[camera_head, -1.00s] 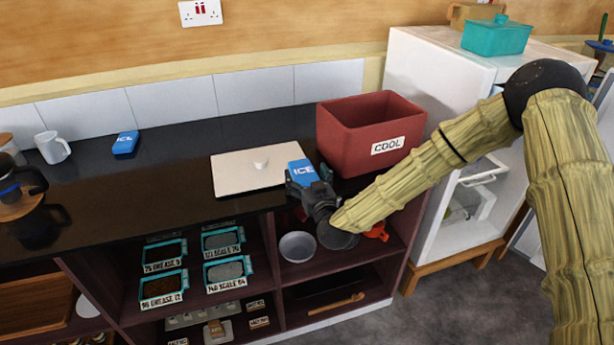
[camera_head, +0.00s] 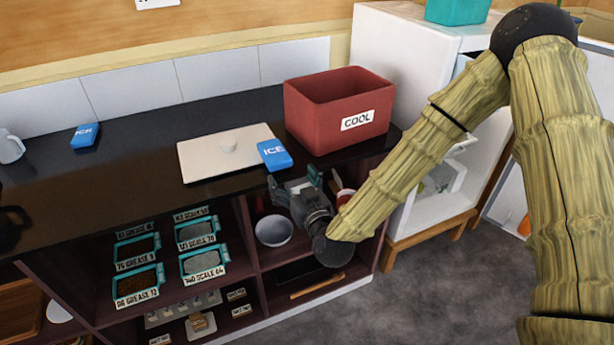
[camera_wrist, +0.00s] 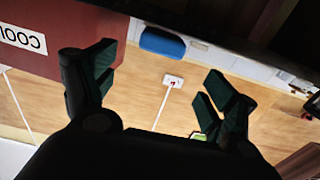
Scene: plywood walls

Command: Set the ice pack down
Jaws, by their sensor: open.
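A blue ice pack (camera_head: 274,154) lies near the counter's front edge, at the right end of the white board (camera_head: 200,165). I cannot tell whether it overlaps the board. It also shows in the wrist view (camera_wrist: 162,42), beyond my fingers. My gripper (camera_head: 293,180) is open and empty, just in front of the counter edge, apart from the pack. In the wrist view my gripper (camera_wrist: 160,72) has its fingers spread wide. A second blue ice pack (camera_head: 85,137) lies at the back left of the counter.
A red box labelled COOL (camera_head: 310,120) stands right of the board; it also shows in the wrist view (camera_wrist: 60,45). A white fridge (camera_head: 385,50) is further right. Shelves below hold labelled trays and a bowl (camera_head: 274,230). The dark counter (camera_head: 110,185) has clear room left.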

